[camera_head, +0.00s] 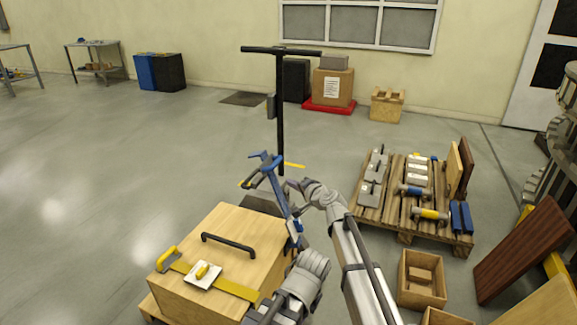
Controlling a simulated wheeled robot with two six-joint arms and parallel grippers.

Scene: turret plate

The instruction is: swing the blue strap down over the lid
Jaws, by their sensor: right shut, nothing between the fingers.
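A pale wooden crate (180,295) stands at bottom centre, its lid (245,222) closed with a black handle (228,245) on top. The blue strap (278,188) stands up and slightly tilted from the crate's right edge, clear of the lid. Its upper end is forked, with a dark grip bar. My right gripper (296,187) is shut just right of the strap; I cannot tell whether it touches it.
A black T-handled post (280,110) stands behind the crate. A pallet (405,233) of parts and a small open box (421,283) are at right. The floor at left is clear.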

